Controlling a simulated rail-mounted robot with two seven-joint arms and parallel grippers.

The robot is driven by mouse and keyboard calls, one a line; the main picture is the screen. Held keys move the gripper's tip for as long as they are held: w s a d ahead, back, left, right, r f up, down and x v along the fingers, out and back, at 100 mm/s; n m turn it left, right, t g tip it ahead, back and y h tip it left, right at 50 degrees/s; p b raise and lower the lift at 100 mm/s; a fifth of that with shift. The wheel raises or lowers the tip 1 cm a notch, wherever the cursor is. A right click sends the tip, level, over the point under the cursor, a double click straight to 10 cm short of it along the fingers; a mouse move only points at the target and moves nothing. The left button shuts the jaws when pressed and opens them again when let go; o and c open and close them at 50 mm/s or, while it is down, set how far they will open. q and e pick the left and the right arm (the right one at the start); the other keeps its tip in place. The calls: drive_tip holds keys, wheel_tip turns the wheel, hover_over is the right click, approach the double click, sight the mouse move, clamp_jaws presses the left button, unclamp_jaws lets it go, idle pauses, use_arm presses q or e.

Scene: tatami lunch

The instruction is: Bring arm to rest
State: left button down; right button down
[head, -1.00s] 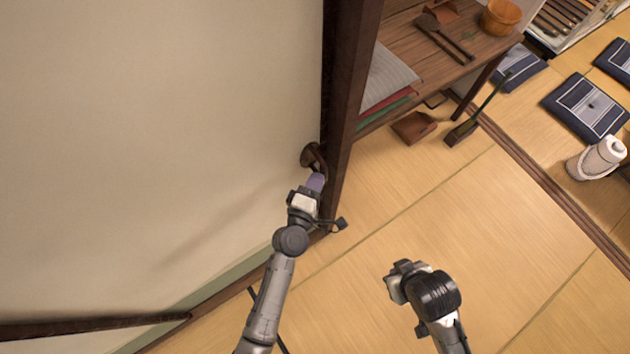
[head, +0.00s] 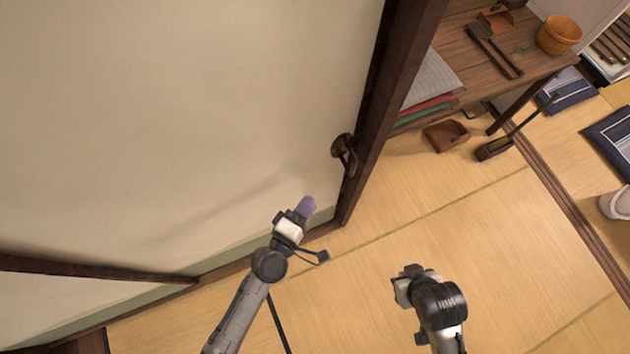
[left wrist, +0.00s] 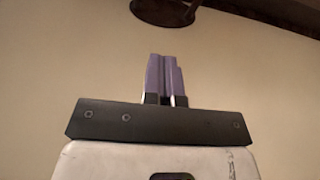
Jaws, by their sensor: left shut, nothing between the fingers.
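My left gripper (head: 306,206) has purple fingers and is in front of the pale sliding panel (head: 180,120). Its fingers are shut together with nothing between them, as the left wrist view (left wrist: 165,78) also shows. A dark door handle (head: 344,152) sits on the panel near its dark wooden edge, up and to the right of the left gripper and apart from it. The handle also shows at the top of the left wrist view (left wrist: 165,10). My right arm is at the lower middle right; its gripper (head: 403,287) is turned so that its fingers cannot be made out.
A wooden shelf (head: 475,65) with folded cloths, tools and an orange bucket (head: 558,35) stands at the upper right. A brown dustpan (head: 446,135) and a broom (head: 500,145) are on the floor below it. The tatami floor (head: 480,235) is mostly clear.

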use_arm(q)
drive_tip(key=shift+s, duration=0.25)
drive_tip(key=s+d+f+m+g, duration=0.2)
drive_tip(key=s+f+m+g, duration=0.3)
drive_tip(key=m+g, duration=0.6)
drive_tip(key=s+a+r+m+t+y, duration=0.1)
drive_tip(key=s+a+r+m+y, duration=0.3)
drive_tip(key=a, duration=0.6)
drive_tip(key=s+a+r+n+y, duration=0.1)
drive_tip(key=a+y, duration=0.4)
drive_tip(key=a, duration=0.4)
drive_tip(key=s+a+f+n+g+y+p, duration=0.1)
drive_tip(key=s+a, duration=0.3)
drive_tip(key=s, duration=0.4)
wheel_tip(320, 180, up, 25)
drive_tip(key=p, duration=2.5)
drive_tip(key=shift+w+r+p, duration=0.15)
drive_tip(key=shift+p, duration=0.2)
